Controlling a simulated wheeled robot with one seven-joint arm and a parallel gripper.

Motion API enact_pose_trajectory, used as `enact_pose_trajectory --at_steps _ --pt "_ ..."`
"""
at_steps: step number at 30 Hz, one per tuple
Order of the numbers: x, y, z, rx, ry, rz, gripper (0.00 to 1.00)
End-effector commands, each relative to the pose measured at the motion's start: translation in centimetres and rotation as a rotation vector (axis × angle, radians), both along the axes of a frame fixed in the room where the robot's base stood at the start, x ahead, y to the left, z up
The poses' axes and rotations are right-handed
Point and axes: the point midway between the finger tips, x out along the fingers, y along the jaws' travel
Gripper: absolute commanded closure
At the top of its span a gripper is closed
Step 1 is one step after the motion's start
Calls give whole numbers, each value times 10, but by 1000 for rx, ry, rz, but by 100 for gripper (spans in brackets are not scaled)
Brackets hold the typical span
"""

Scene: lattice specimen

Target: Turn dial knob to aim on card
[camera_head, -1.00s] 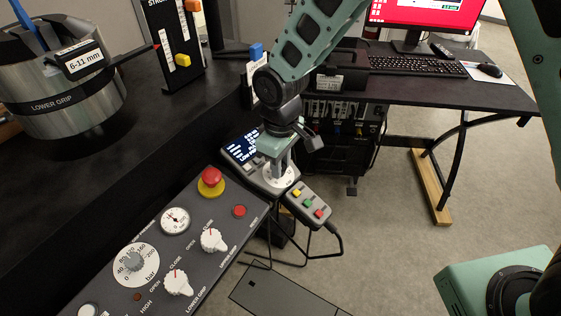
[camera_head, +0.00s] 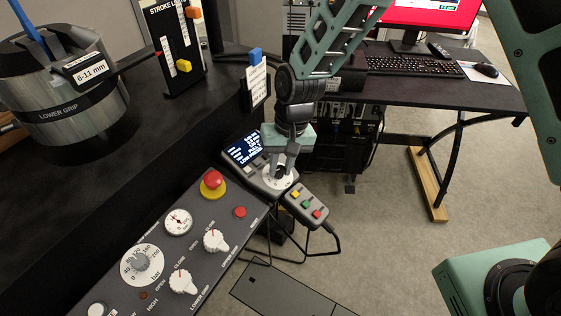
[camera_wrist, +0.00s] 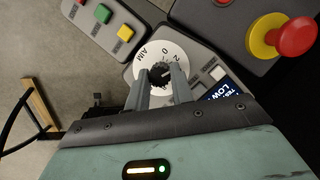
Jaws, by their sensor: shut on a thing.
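The black dial knob (camera_wrist: 158,73) sits in the middle of a white dial disc (camera_wrist: 176,50) marked with AIM and numbers. The disc also shows in the head view (camera_head: 268,183), on a grey handset with a lit display (camera_head: 242,150). My gripper (camera_wrist: 158,82) is shut on the knob, one finger on each side; in the head view (camera_head: 283,172) it reaches down onto the dial from above. The fingers hide part of the disc. A white card (camera_head: 256,83) with a blue clip stands upright behind the handset; its writing is too small to read.
A control panel (camera_head: 208,205) with a red stop button (camera_head: 213,181) and white knobs lies left of the handset. A button box (camera_head: 306,202) with yellow, green and red buttons is at its right. A steel lower grip (camera_head: 62,100) stands at the far left.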

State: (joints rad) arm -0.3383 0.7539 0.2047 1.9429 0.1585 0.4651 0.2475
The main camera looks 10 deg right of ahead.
Motion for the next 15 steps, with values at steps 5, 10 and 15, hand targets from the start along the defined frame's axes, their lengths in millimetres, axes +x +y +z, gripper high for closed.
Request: enact_pose_trajectory --at_steps 5,10,15 --pt "2 -1 2 28 29 -163 100" --pt "2 -2 1 50 58 -300 100" --pt "2 -3 1 69 80 -409 100"
